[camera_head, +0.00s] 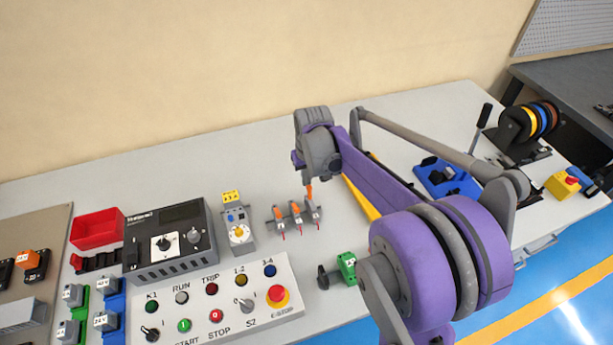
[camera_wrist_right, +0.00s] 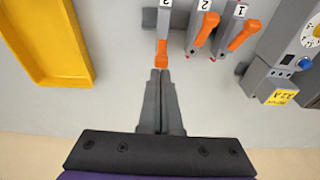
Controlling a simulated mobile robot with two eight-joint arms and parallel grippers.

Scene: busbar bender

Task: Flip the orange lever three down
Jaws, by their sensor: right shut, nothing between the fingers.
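A grey block with three orange levers (camera_head: 295,209) sits on the bench, right of the yellow-labelled grey device. In the right wrist view the levers are side by side, with number labels. Lever three (camera_wrist_right: 162,54) is the leftmost there and the rightmost in the head view, where its orange handle (camera_head: 309,190) stands up. Levers two (camera_wrist_right: 205,28) and one (camera_wrist_right: 243,36) are beside it. My right gripper (camera_wrist_right: 160,73) is shut and empty, its fingertips at the orange end of lever three; whether they touch is unclear. My left gripper is not in view.
A yellow tray (camera_wrist_right: 48,40) lies beside the block. A control panel (camera_head: 215,300) with knobs and buttons, a grey instrument (camera_head: 170,240) and a red bin (camera_head: 97,229) are to the left. A green-bodied device (camera_head: 347,266) is in front. The bench behind the block is bare.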

